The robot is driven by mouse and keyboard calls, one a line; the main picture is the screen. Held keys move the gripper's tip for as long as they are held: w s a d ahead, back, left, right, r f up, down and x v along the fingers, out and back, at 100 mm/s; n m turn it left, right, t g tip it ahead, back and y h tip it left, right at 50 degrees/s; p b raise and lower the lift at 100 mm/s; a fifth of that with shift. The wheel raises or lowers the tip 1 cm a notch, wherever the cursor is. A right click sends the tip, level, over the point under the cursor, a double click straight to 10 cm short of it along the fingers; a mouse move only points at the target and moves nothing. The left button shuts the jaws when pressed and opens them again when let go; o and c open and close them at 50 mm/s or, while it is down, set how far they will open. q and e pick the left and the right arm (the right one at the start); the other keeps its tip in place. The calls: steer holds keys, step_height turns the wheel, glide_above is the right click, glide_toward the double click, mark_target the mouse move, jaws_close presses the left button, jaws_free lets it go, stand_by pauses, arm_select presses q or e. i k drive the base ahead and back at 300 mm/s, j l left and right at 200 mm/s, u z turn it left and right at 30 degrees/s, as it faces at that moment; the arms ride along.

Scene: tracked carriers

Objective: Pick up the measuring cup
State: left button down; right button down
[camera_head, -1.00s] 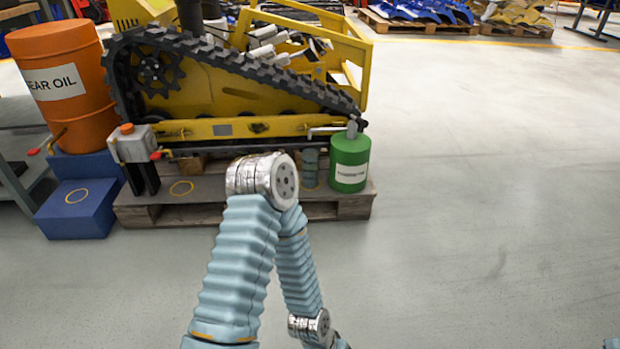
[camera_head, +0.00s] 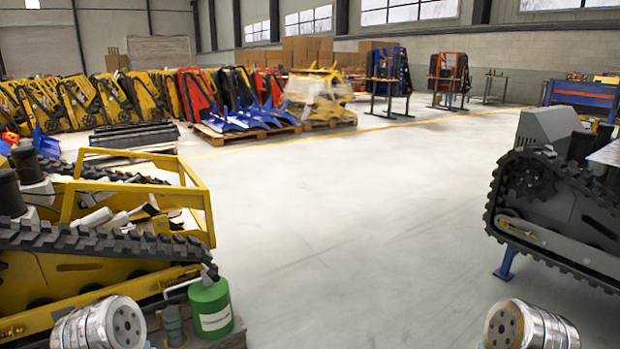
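I cannot pick out a measuring cup for certain. A small grey-green cylinder (camera_head: 173,326) stands on the pallet at the lower left, and I cannot tell what it is. Right of it is a green can (camera_head: 212,308) with a white label and a spout. A silver joint of each of my arms shows at the bottom edge, one at the left and one at the right. Both grippers are out of view.
A yellow tracked carrier (camera_head: 85,285) stands at the left beside the can. A grey tracked carrier (camera_head: 562,205) on a blue stand is at the right. Open floor (camera_head: 360,230) lies between them. Pallets with blue parts (camera_head: 245,118) and boxes (camera_head: 310,48) stand farther back.

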mark_target(172, 319)
steer(key=u, duration=1.5)
